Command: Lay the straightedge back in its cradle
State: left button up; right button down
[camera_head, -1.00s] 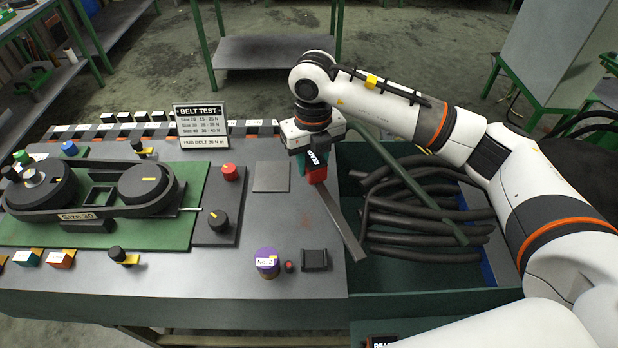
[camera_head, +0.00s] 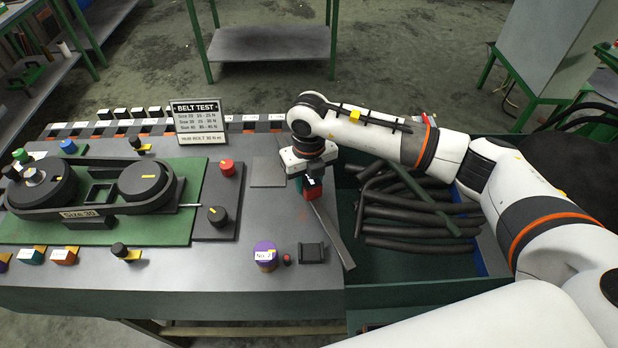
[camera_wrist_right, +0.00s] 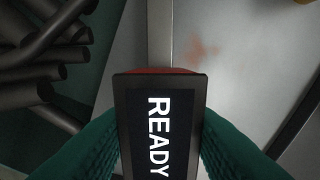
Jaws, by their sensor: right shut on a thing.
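The straightedge (camera_head: 331,236) is a long flat grey bar. It extends from a red block under my right gripper (camera_head: 311,187), slanting towards the front right over the bench's right edge. My right gripper is shut on the red block, which carries a black "READY" display (camera_wrist_right: 157,130) in the right wrist view. There, the bar (camera_wrist_right: 160,35) runs away from the block towards the top. I cannot tell whether the bar touches the bench. A small black bracket (camera_head: 312,253) with raised ends, possibly the cradle, stands empty left of the bar's far end. My left gripper is out of view.
A purple-topped cylinder (camera_head: 265,256) and a small red knob (camera_head: 287,259) stand left of the bracket. A green bin (camera_head: 400,272) of dark hoses (camera_head: 420,213) borders the bench on the right. The belt rig (camera_head: 95,195) fills the left. The bench front (camera_head: 190,275) is clear.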

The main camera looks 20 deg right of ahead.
jog(key=shift+f+b, duration=0.35)
jog(key=shift+f, duration=0.1)
jog(key=c, duration=0.9)
grip_release()
jog(key=shift+r, duration=0.1)
jog(key=shift+r+p, duration=0.25)
jog(key=shift+p, duration=0.15)
jog(key=shift+r+p, duration=0.5)
notch_tip(320, 180, up, 12)
jog(key=b, duration=0.4)
jog(key=shift+f, duration=0.2)
